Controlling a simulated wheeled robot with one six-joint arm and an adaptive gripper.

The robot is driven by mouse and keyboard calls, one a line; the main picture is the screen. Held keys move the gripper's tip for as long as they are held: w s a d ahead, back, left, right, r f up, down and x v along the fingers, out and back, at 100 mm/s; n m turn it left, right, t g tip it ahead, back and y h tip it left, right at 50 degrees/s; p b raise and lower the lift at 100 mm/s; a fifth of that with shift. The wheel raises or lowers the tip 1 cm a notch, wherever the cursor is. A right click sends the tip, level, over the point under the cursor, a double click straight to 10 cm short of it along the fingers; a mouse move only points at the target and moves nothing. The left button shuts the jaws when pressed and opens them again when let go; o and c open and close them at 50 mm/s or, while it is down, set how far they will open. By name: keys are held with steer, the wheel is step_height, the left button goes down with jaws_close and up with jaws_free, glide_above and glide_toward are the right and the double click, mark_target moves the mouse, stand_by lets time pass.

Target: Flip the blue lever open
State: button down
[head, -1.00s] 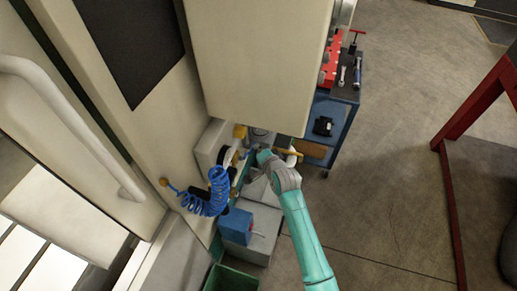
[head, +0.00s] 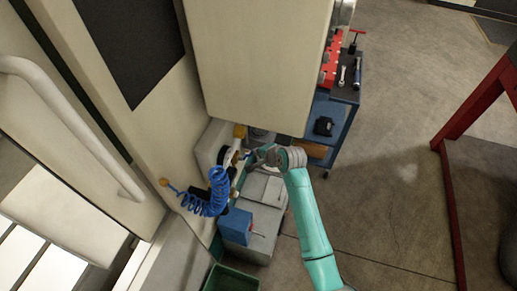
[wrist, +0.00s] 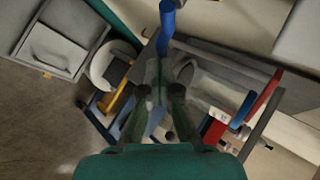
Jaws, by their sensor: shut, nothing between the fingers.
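A blue lever (wrist: 167,22) stands out at the top middle of the wrist view, just beyond the fingertips. My gripper (wrist: 163,72) is shut and empty, with its fingers pointing toward the lever's lower end. I cannot tell whether they touch it. In the head view my gripper (head: 256,158) is beside the pipework at the foot of the cream machine. I cannot pick out the lever there; the arm and fittings crowd that spot.
A coiled blue hose (head: 208,196) hangs left of my gripper. A blue box (head: 237,226) and a green bin (head: 232,279) sit below. The cream cabinet (head: 258,65) overhangs above. A blue tool cart (head: 343,118) stands right; open floor (head: 395,190) lies beyond.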

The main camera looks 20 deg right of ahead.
steer(key=f+m+g+y, duration=0.1)
steer(key=g, duration=0.1)
steer(key=s+a+f+m+g+y, duration=0.1)
steer(key=g, duration=0.1)
steer(key=f+g+y, duration=0.1)
steer(key=g+y, duration=0.1)
steer(key=shift+s+a+f+m, duration=0.15)
steer(key=shift+s+f+m, duration=0.2)
steer(key=shift+s+m, duration=0.05)
steer(key=shift+r, duration=0.1)
steer(key=shift+r, duration=0.75)
steer(key=s+d+r, duration=0.2)
steer(key=d+r, duration=0.6)
steer(key=d, duration=0.2)
steer(key=shift+r, duration=0.2)
